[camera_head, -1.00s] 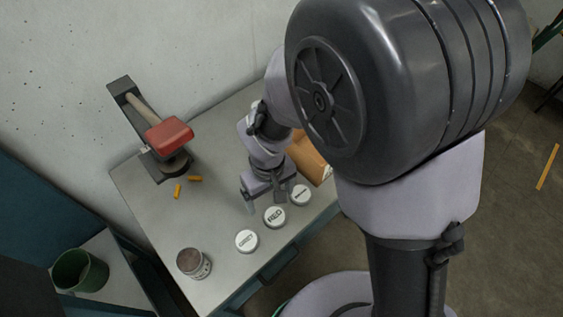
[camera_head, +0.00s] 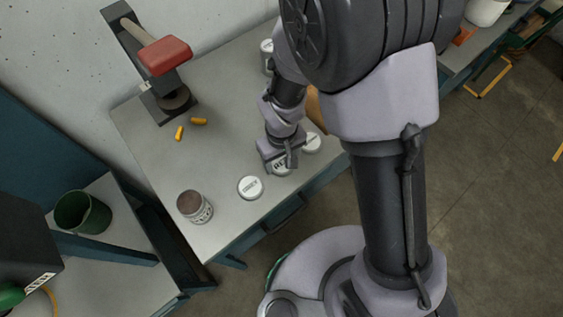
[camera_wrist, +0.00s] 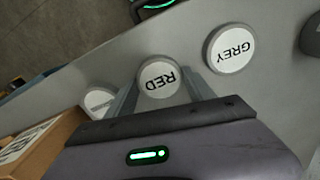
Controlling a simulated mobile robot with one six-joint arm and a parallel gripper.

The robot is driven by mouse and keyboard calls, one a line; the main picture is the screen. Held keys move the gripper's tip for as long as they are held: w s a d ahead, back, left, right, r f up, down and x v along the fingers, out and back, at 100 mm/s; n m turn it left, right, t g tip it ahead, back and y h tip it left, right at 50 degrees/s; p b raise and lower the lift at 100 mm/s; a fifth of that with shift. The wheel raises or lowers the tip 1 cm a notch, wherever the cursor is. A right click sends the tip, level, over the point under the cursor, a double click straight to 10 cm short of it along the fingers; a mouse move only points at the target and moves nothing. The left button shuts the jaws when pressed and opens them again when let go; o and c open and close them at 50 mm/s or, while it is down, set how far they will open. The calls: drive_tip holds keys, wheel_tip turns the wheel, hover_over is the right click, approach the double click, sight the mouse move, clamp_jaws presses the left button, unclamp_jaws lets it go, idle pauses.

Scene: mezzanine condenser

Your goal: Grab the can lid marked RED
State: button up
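The white round lid marked RED (camera_wrist: 159,77) lies on the grey workbench between my gripper's fingers in the wrist view. My gripper (camera_wrist: 160,86) is open, with one finger on each side of the lid; I cannot tell whether either finger touches it. In the head view my gripper (camera_head: 281,163) is down over the RED lid (camera_head: 281,169) and hides part of it. The lid marked GREY (camera_wrist: 230,48) lies to the right in the wrist view. A third lid (camera_wrist: 98,100) is partly hidden behind the left finger.
In the head view the GREY lid (camera_head: 250,188) and the third lid (camera_head: 312,143) flank my gripper closely. A can (camera_head: 195,206) stands near the bench's front.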

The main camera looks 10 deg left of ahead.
drive_tip(key=c, duration=0.7)
